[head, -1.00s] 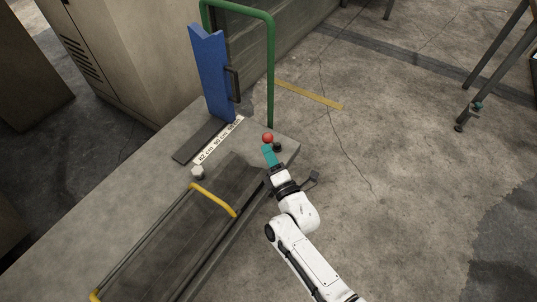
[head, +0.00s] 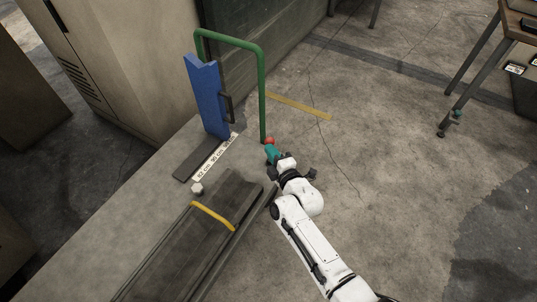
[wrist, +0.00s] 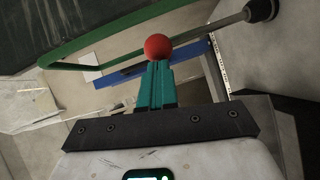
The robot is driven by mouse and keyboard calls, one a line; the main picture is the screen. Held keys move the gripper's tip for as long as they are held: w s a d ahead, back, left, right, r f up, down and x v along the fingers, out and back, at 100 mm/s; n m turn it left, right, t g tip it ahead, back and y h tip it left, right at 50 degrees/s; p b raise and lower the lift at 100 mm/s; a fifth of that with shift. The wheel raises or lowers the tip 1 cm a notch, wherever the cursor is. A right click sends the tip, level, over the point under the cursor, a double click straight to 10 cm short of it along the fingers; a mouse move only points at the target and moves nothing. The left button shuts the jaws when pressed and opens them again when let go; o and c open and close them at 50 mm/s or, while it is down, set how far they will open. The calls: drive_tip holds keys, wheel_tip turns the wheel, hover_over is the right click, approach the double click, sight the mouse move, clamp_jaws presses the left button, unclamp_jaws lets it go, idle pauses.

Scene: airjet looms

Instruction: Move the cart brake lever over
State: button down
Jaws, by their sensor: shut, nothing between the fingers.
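The brake lever has a red ball knob (head: 269,140) at the far right corner of the cart's grey deck (head: 120,235). In the wrist view the knob (wrist: 158,47) sits right at the tips of my gripper (wrist: 158,66), and its metal rod (wrist: 215,30) runs up right to a black base (wrist: 262,9). My gripper (head: 270,149), with teal fingers, is shut with nothing between them. Its tips are against or very close to the knob; contact is not certain. In the head view my gripper and wrist hide the lever's rod and base.
A green tube rail (head: 262,95) stands just beside the knob. A blue upright (head: 207,98) with a dark handle stands left of it. The floor to the right is open; a table (head: 520,22) stands far right.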

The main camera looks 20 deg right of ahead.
drive_tip(key=shift+w+d+r+m+g+y+b, duration=0.2)
drive_tip(key=shift+w+d+m+g, duration=0.15)
drive_tip(key=shift+d+m+g, duration=0.25)
drive_tip(key=shift+w+d+r+m+g+y+b, duration=0.1)
drive_tip(key=shift+w+d+m+g+y+b, duration=0.2)
drive_tip(key=shift+m, duration=0.4)
drive_tip(key=shift+m+g+y, duration=0.4)
drive_tip(key=shift+m+g, duration=0.4)
drive_tip(key=shift+m, duration=0.1)
drive_tip(key=shift+w+d+f+b, duration=0.1)
drive_tip(key=shift+w+d+b, duration=0.65)
drive_tip(key=shift+d, duration=0.3)
drive_tip(key=shift+w+d+f+b, duration=0.1)
drive_tip(key=shift+w+d+b, duration=0.5)
drive_tip(key=shift+w+d, duration=0.35)
drive_tip(key=shift+s+d, duration=0.1)
drive_tip(key=shift+d, duration=0.05)
